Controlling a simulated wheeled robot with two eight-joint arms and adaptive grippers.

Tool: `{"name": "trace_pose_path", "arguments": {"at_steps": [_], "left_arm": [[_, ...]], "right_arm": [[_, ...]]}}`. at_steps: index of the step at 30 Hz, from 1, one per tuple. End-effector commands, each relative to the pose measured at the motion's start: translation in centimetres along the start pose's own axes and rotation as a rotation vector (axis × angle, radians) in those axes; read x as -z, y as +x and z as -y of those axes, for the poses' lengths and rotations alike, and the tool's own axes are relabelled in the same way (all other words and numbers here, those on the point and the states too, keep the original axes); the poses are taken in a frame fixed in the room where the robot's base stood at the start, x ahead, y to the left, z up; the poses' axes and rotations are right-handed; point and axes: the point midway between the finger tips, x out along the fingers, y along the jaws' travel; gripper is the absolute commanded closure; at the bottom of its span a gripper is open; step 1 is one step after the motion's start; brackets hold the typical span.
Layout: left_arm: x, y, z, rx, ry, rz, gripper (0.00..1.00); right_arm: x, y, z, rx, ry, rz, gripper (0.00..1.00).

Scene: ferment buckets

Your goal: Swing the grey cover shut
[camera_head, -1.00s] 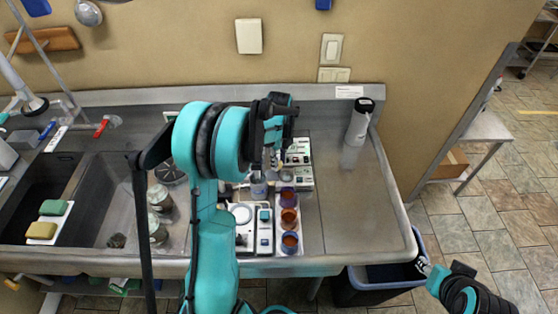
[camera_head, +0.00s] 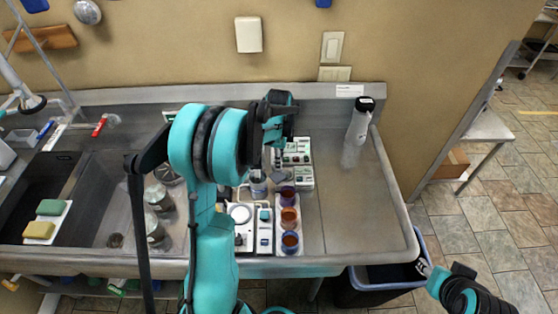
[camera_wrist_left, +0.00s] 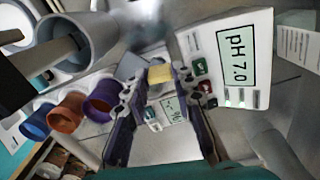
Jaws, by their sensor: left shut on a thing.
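My left gripper (camera_head: 277,157) reaches down over the instruments on the steel counter. In the left wrist view, its two dark fingers (camera_wrist_left: 160,80) stand apart with a small yellow block (camera_wrist_left: 160,73) between their tips. They look closed on this block, but the contact is not clear. A small white device with a display (camera_wrist_left: 170,110) shows below and between the fingers. I cannot pick out the grey cover with certainty; the arm hides part of the instruments in the head view. My right gripper (camera_head: 424,267) is low at the right beside the bin, its jaws too small to judge.
A white pH 7.0 box (camera_wrist_left: 228,60) is right of the left fingers. Purple (camera_head: 288,196), orange (camera_head: 289,217) and blue (camera_head: 290,240) cups stand beside a white stirrer (camera_head: 240,213).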

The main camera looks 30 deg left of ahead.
Motion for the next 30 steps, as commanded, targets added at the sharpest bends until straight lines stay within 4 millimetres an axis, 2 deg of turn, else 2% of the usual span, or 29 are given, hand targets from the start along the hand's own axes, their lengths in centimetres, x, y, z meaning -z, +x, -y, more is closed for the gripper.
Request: {"name": "trace_pose_path", "arguments": {"at_steps": [18, 30], "left_arm": [[0.02, 0.05, -0.01, 0.0, -0.579, 0.0, 1.0], [0.01, 0.02, 0.0, 0.0, -0.858, 0.0, 1.0]], "right_arm": [[-0.46, 0.64, 0.0, 0.0, 0.0, 0.0, 0.6], [-0.59, 0.82, 0.0, 0.0, 0.0, 0.0, 0.6]]}}
